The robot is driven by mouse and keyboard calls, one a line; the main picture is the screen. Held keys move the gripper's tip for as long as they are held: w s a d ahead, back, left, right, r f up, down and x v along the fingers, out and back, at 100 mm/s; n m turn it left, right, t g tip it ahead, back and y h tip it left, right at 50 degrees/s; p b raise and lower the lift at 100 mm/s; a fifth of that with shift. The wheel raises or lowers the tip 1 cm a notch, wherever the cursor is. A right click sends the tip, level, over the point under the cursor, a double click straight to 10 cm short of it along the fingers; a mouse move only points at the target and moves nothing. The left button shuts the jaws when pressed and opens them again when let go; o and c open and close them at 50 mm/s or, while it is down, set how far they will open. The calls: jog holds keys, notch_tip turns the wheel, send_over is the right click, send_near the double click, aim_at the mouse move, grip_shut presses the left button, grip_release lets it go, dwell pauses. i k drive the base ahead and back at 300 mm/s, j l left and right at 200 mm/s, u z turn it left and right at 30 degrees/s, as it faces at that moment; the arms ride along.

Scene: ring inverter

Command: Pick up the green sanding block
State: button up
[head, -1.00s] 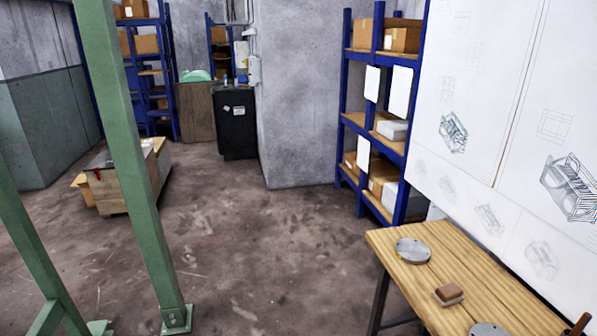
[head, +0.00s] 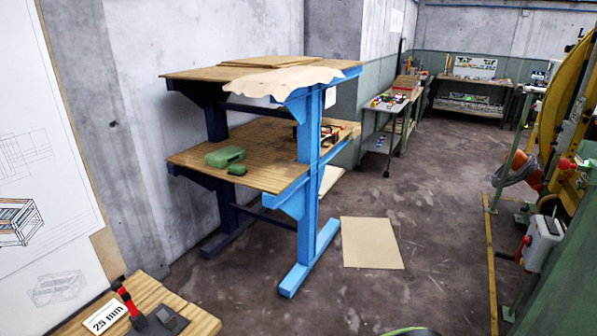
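A small green block (head: 237,170), which may be the green sanding block, lies on the middle wooden shelf (head: 262,180) of a blue rack, near the shelf's front edge. It is too small to be sure what it is. Right behind it and to its left is a larger green case (head: 225,156). My gripper is not in view.
A wooden bench corner (head: 195,322) with a red-handled tool and a "25 mm" label is at the lower left. The blue rack (head: 307,190) stands by the wall. A flat board (head: 371,243) lies on the floor. Yellow machinery stands at right; the middle floor is open.

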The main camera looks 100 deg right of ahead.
aim_at(234, 169)
jog(key=z, duration=3.1)
jog(key=i+l, duration=0.25)
jog(key=i, duration=0.25)
jog(key=i+l, duration=0.2)
jog(key=i, duration=0.25)
jog(key=i+l, duration=0.25)
jog(key=i, duration=0.25)
